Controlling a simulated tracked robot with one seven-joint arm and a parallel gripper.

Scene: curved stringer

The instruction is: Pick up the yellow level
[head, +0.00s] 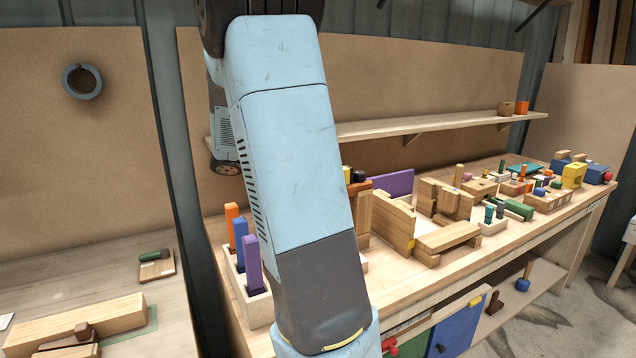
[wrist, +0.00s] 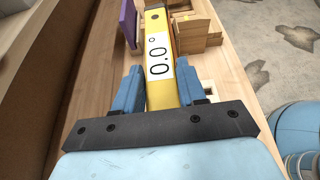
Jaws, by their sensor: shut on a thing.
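A purple board (head: 389,184) stands close left of the level in the wrist view (wrist: 128,22). Wooden blocks (head: 447,240) sit to the right. A holder with orange, blue and purple-handled pieces (head: 253,312) stands at the bench's left end. A shelf (head: 430,124) runs above the bench.

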